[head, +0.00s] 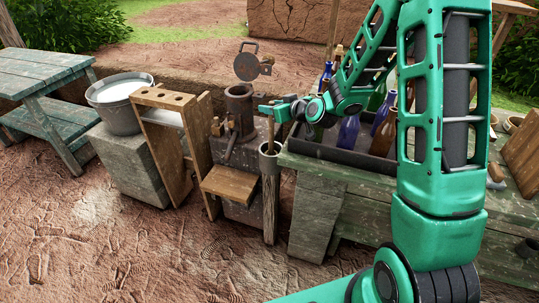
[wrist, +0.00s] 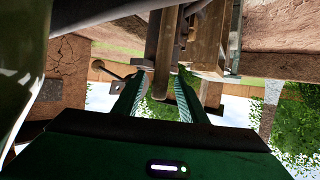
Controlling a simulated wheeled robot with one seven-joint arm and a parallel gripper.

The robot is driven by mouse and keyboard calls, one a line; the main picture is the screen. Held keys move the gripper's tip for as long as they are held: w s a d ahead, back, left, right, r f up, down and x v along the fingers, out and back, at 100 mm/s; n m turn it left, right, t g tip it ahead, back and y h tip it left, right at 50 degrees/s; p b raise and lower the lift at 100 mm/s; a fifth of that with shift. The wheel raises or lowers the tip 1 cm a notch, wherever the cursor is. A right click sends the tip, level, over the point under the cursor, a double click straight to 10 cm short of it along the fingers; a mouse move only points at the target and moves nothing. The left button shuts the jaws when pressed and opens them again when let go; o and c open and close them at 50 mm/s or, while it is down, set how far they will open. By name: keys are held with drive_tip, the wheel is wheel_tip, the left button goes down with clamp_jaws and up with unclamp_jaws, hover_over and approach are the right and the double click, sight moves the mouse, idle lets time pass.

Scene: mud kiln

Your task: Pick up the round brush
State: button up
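The round brush appears to be the thin upright handle (head: 271,130) rising from a small grey cup (head: 270,149) on a wooden post; its head is hidden in the cup. My gripper (head: 264,110) is at the top of this handle, reaching in from the right. In the wrist view, my gripper's two green fingers (wrist: 153,86) stand apart with a brown rod (wrist: 164,62), likely the handle, between or just beyond their tips. I cannot tell whether either finger touches it.
A dark crate of bottles (head: 345,152) stands on the green workbench (head: 345,175) right of the cup. A rusty metal cylinder (head: 240,108) and a wooden rack (head: 163,98) stand to its left. A white-filled bucket (head: 117,105) sits farther left. Bare ground lies in front.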

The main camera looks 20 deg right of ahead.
drive_tip(key=shift+w, duration=0.1)
clamp_jaws()
drive_tip(key=shift+r, duration=0.1)
